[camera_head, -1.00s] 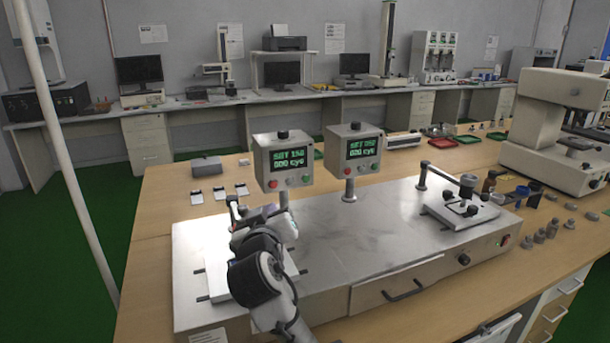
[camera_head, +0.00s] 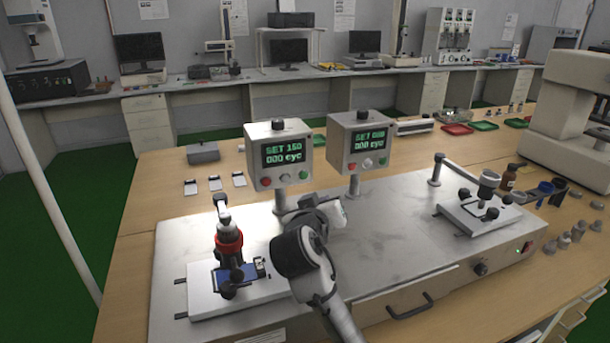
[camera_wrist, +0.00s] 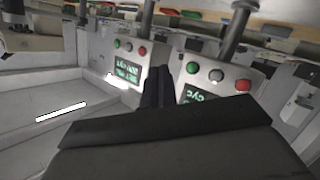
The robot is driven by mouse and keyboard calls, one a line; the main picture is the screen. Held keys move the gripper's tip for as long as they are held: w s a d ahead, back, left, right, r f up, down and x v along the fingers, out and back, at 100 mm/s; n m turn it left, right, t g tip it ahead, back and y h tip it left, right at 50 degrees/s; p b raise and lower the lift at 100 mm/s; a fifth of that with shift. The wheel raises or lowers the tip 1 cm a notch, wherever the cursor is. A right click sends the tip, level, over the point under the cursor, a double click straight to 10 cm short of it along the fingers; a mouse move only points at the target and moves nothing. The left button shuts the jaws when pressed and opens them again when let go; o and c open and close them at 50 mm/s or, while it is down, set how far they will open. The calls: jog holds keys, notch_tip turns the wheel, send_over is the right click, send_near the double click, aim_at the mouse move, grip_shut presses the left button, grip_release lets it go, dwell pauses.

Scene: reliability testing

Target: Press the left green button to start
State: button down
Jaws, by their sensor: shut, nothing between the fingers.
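The left control box (camera_head: 279,155) stands on a post, with a lit display above a row of buttons. Its green button (camera_head: 303,174) is at the row's right end and its red button (camera_head: 265,181) at the left end. The right control box (camera_head: 359,142) is similar, with its own green button (camera_head: 384,161). My gripper (camera_head: 335,208) is in front of and below the boxes, near the right post; its fingertips are hard to make out there. In the upside-down wrist view my shut fingers (camera_wrist: 158,88) point between the boxes, beside the left box's green button (camera_wrist: 192,67), with no visible contact.
The boxes rise from a grey bench machine (camera_head: 400,230). A left fixture with a red ring (camera_head: 229,241) and a right fixture (camera_head: 478,212) sit on it. Small flat pieces (camera_head: 214,183) lie on the wooden table at left. The machine top between fixtures is mostly clear.

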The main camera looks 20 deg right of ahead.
jog(key=p, duration=0.2)
send_near(312, 176)
jog(key=shift+d+x, duration=0.25)
jog(key=shift+x, duration=1.75)
jog(key=shift+s+f, duration=0.15)
dwell(0.4)
jog(key=shift+w+a, duration=0.1)
jog(key=shift+w, duration=0.25)
